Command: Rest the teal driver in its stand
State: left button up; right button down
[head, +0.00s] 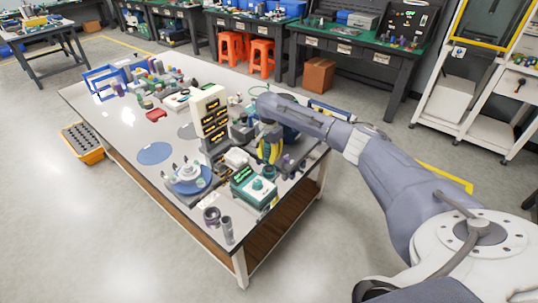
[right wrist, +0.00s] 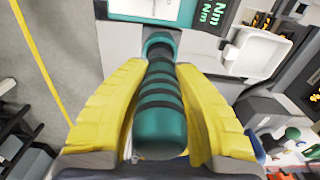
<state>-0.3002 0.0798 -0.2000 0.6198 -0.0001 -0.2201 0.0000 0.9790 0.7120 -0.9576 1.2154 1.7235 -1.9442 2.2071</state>
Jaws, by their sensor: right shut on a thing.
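The teal driver (right wrist: 163,110), with black bands around its handle, lies between the yellow fingers of my right gripper (right wrist: 160,105) in the right wrist view. The gripper is shut on it. The driver's far end points toward a teal ring (right wrist: 160,37) beside the meter with the Nm display; I cannot tell whether they touch. In the head view, my right gripper (head: 270,150) is over the right side of the table, just behind the teal and white meter (head: 254,187). The driver is hardly visible there. I cannot single out its stand for certain. My left gripper is out of view.
A tall panel with orange displays (head: 211,118) stands left of the gripper. A white tray (right wrist: 259,50) is near the driver. A blue round base with a white fixture (head: 188,178) and two dark cups (head: 212,216) stand nearer the front. Clear tabletop (head: 135,125) lies to the left.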

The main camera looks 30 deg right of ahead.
jog(key=shift+d+f, duration=0.1)
jog(key=shift+f, duration=0.65)
dwell(1.8)
jog(key=c, duration=1.1)
grip_release()
jog(key=shift+f, duration=0.1)
jog(key=shift+r, duration=4.55)
